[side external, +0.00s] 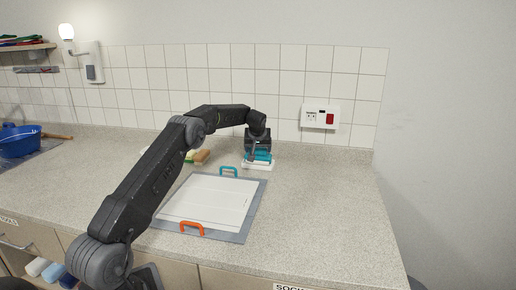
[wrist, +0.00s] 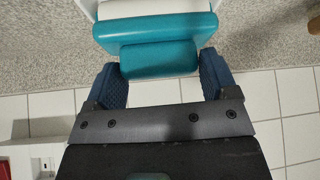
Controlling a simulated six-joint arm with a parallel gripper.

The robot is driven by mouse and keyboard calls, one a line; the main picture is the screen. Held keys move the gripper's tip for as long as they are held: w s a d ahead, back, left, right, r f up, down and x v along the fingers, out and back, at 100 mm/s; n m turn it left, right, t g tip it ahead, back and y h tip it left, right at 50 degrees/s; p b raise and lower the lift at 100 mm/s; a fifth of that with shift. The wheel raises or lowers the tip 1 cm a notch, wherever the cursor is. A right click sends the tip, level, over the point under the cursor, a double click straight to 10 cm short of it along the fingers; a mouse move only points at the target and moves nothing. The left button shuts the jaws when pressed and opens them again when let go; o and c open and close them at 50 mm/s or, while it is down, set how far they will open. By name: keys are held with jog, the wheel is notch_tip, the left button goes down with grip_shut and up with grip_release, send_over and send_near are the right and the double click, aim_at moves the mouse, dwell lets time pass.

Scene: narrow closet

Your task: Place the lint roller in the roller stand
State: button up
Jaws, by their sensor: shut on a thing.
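My gripper (wrist: 162,82) is shut on a teal block-like part, which I take to be the lint roller (wrist: 158,60); its blue fingers sit at either side. A wider teal part and a white part show beyond it in the wrist view. In the side view my gripper (side external: 257,151) points down near the back wall, with the teal lint roller (side external: 262,157) below it. A low white piece, apparently the roller stand (side external: 257,167), is directly under the teal. I cannot tell whether the roller touches it or is seated in it.
A grey board with a white panel (side external: 207,201), a teal handle (side external: 229,171) and an orange handle (side external: 192,229) lies in front. A tan brush-like item (side external: 202,157) is left of my gripper. A blue basin (side external: 20,140) stands far left. The counter's right side is clear.

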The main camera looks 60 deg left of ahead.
jog(key=shift+f, duration=0.1)
jog(key=o, duration=0.8)
